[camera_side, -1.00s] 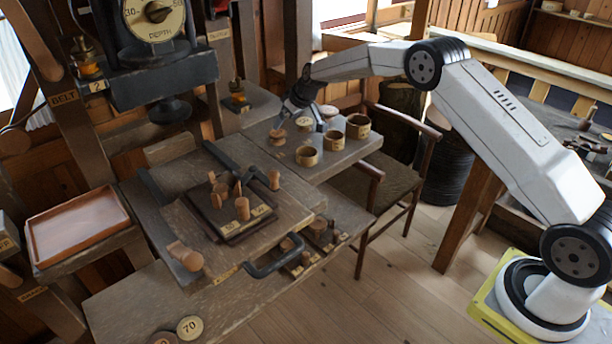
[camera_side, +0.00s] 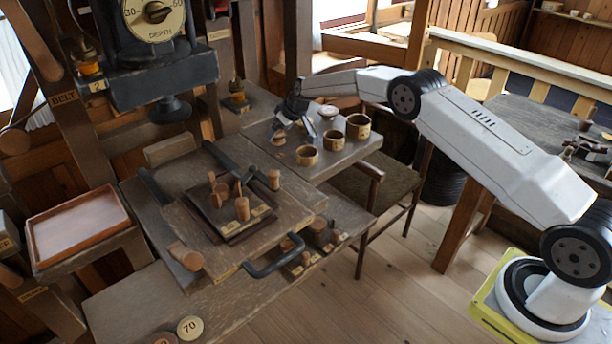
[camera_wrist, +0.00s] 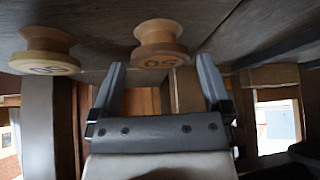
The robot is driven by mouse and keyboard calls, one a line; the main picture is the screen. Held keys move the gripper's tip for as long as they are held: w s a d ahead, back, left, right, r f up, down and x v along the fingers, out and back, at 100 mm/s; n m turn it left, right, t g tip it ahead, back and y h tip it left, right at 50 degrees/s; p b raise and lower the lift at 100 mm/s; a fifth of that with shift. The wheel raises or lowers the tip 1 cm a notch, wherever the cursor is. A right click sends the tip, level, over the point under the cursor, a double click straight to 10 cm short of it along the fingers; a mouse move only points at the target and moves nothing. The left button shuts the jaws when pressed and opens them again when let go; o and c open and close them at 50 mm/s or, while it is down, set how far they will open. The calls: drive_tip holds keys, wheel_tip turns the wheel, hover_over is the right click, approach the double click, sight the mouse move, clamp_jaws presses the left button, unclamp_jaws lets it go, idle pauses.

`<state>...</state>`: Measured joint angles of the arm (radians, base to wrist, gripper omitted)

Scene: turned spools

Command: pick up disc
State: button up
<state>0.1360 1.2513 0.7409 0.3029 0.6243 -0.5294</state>
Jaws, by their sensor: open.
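My gripper (camera_side: 295,127) is open, low over the small wooden table at the back. Turned wooden pieces stand around it: a small brown one (camera_side: 278,140) and a low pale one (camera_side: 279,153) close by the left finger, and a tan spool (camera_side: 307,157) in front. In the wrist view, my gripper's open fingers (camera_wrist: 161,66) have a tan spool (camera_wrist: 160,38) just beyond their tips, with nothing held. Another spool (camera_wrist: 48,45) is farther left. The picture is upside down and the markings are unclear. I cannot tell which piece is the task's disc.
Two more spools (camera_side: 333,141) (camera_side: 358,126) and a pale-topped piece (camera_side: 328,112) stand to the gripper's right. A round "70" piece (camera_side: 190,327) lies on the front bench. A chair (camera_side: 385,180) stands against the table's right side. A shallow tray (camera_side: 78,226) is at the left.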

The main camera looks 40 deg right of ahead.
sight(283, 136)
idle(0.3)
drive_tip(key=c, duration=0.9)
drive_tip(key=shift+r, duration=0.15)
drive_tip(key=shift+r, duration=1.5)
drive_tip(key=shift+s+a+r, duration=0.1)
drive_tip(key=shift+s+r, duration=0.55)
drive_tip(key=shift+r, duration=0.1)
drive_tip(key=shift+s+a+r, duration=0.15)
drive_tip(key=shift+s+r, duration=1.2)
drive_tip(key=shift+s, duration=0.75)
drive_tip(key=shift+s+a+r, duration=0.2)
drive_tip(key=shift+s+r, duration=1.2)
drive_tip(key=shift+s, duration=0.75)
drive_tip(key=shift+s+a+r, duration=0.15)
drive_tip(key=shift+s+r, duration=1.2)
drive_tip(key=shift+s, duration=0.75)
